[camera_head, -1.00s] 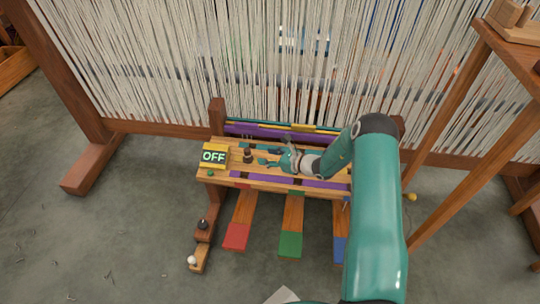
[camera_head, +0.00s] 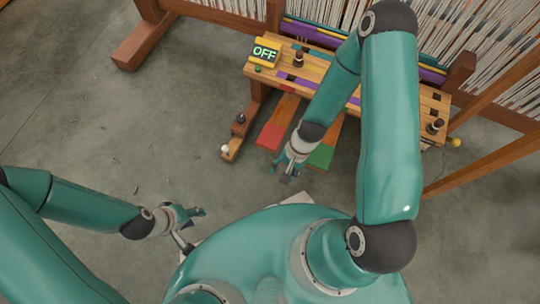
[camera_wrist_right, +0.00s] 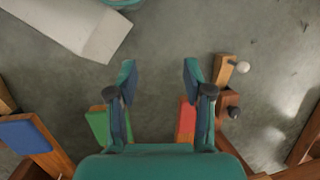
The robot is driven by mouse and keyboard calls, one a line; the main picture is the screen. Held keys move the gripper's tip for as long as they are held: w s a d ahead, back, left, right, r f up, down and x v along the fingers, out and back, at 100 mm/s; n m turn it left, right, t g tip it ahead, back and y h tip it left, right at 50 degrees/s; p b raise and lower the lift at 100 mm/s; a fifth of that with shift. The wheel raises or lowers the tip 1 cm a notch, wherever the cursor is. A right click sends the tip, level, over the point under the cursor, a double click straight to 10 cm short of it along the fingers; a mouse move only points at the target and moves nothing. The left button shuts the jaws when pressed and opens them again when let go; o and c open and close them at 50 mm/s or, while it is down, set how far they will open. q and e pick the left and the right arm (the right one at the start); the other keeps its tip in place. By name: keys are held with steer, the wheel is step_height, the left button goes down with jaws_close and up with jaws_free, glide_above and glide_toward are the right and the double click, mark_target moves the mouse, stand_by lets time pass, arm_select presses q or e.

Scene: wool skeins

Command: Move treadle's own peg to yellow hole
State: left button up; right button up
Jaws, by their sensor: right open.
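The wooden bench (camera_head: 262,70) in front of the loom bears a dark peg (camera_head: 298,58) near its left end and another dark peg (camera_head: 435,127) at its right end. The red treadle (camera_head: 271,135) and green treadle (camera_head: 321,156) show below; the blue treadle (camera_wrist_right: 24,136) shows in the right wrist view. I cannot make out the yellow hole; my right arm covers part of the bench. My right gripper (camera_wrist_right: 159,78) is open and empty, above the floor in front of the treadles. My left gripper (camera_head: 194,214) is low at left, away from the bench; its jaw state is unclear.
A low wooden piece carries a white knob (camera_head: 225,149) and a dark knob (camera_head: 241,118). A yellow ball (camera_head: 455,142) is at right. A pale sheet (camera_wrist_right: 75,25) lies on the floor. Left floor is clear.

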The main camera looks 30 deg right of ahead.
steer(key=s+a+r+n+t, duration=0.1)
steer(key=a+r+n, duration=0.1)
steer(key=a+n, duration=0.3)
steer(key=n, duration=0.2)
steer(key=shift+s+a+n, duration=0.2)
steer(key=shift+s+n, duration=0.1)
steer(key=shift+r, duration=0.1)
step_height(320, 180, up, 32)
steer(key=p, duration=3.2)
steer(key=shift+r+p, duration=0.25)
steer(key=shift+p, duration=0.1)
steer(key=shift+f, duration=0.15)
steer(key=shift+c, duration=0.9)
steer(key=shift+d, duration=0.1)
